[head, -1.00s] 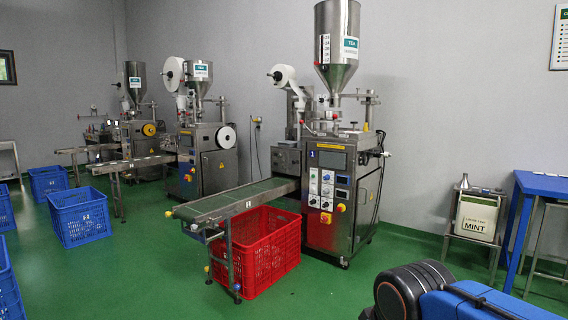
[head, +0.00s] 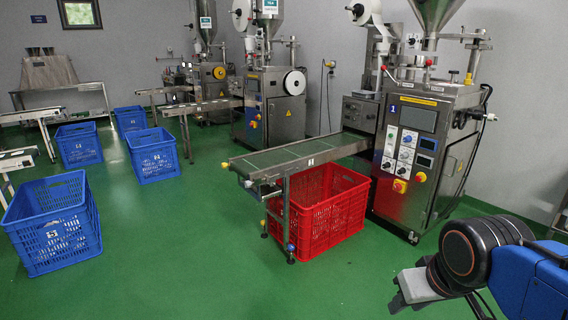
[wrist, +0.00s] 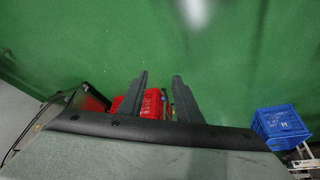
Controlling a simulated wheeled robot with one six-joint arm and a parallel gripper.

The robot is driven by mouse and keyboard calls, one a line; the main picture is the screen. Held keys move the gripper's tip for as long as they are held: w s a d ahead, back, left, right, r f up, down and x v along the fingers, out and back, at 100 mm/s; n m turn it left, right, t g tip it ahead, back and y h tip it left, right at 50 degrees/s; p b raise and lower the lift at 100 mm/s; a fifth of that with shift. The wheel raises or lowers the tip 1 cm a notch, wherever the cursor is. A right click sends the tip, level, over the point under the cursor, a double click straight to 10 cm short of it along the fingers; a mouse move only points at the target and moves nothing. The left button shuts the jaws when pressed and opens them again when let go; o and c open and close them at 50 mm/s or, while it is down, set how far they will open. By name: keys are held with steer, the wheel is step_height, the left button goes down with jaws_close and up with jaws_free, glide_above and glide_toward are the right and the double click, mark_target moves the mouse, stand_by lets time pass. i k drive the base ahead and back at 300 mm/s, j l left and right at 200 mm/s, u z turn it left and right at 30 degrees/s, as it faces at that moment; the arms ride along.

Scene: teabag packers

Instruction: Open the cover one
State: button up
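The packing machine marked 1 (head: 422,160) stands right of centre in the head view, a steel cabinet with a control panel, buttons and a hopper (head: 437,14) on top. I cannot tell which of its parts is the cover, and no part of it clearly stands open. My gripper (head: 397,293) is at the lower right of the head view, in front of the machine and well apart from it. In the wrist view my gripper (wrist: 160,78) has its two dark fingers spread with nothing between them, over green floor.
A green conveyor (head: 300,153) reaches left from the machine over a red crate (head: 335,215). Blue crates (head: 53,230) stand at the left, and another machine (head: 270,115) stands behind. The green floor in front of the conveyor is clear.

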mark_target(361, 115)
steer(key=i+l+u, duration=0.2)
steer(key=i+l, duration=1)
steer(key=i, duration=0.2)
steer(key=i+l+u, duration=0.15)
steer(key=i+l, duration=1.1)
steer(key=l, duration=0.2)
